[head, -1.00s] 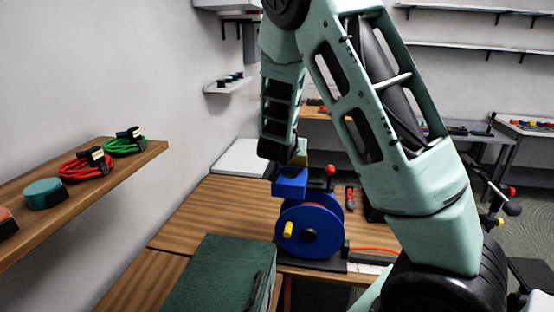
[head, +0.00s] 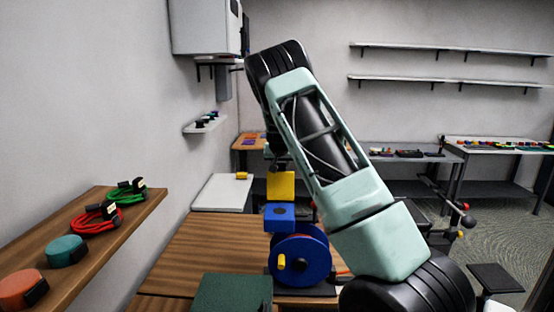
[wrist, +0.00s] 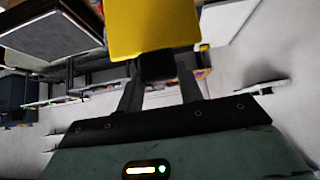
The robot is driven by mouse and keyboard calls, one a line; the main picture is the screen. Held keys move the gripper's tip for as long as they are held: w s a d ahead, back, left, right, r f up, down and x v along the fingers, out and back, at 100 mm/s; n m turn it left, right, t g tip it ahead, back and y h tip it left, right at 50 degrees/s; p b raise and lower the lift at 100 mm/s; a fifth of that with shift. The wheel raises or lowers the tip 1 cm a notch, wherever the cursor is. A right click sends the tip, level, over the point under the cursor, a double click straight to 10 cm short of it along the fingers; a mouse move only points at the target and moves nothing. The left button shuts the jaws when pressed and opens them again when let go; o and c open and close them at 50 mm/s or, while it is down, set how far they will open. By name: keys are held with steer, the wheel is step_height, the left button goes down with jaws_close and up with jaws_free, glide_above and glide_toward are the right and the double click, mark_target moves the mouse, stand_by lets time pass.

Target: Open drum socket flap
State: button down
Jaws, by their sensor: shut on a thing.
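The blue cable drum (head: 300,258) stands on a dark base on the wooden table, its yellow crank handle (head: 282,262) facing me. A blue socket box (head: 280,216) sits at its top. The yellow flap (head: 281,186) shows broad face on, upright directly above the box; I cannot tell how its lower edge meets the box. My gripper (head: 280,167) is above it, mostly dark and partly hidden by my arm. The flap's far end is out of that view.
A wooden shelf (head: 120,232) at left carries coiled cables and round pucks. A green case (head: 232,292) stands in front of the drum. A white panel (head: 222,192) lies behind, left. A white wall cabinet (head: 205,27) hangs above. Bare table (head: 205,250) shows left of the drum.

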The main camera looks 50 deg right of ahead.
steer(key=shift+w+d+g+y+p, duration=0.4)
steer(key=shift+w+d+y+p, duration=0.15)
steer(key=shift+d+p, duration=0.2)
steer(key=shift+f, duration=0.1)
steer(key=c, duration=0.9)
jaws_free()
steer(key=shift+a, duration=0.1)
steer(key=b+v, duration=0.8)
steer(key=v, duration=0.9)
steer(key=shift+a, duration=0.1)
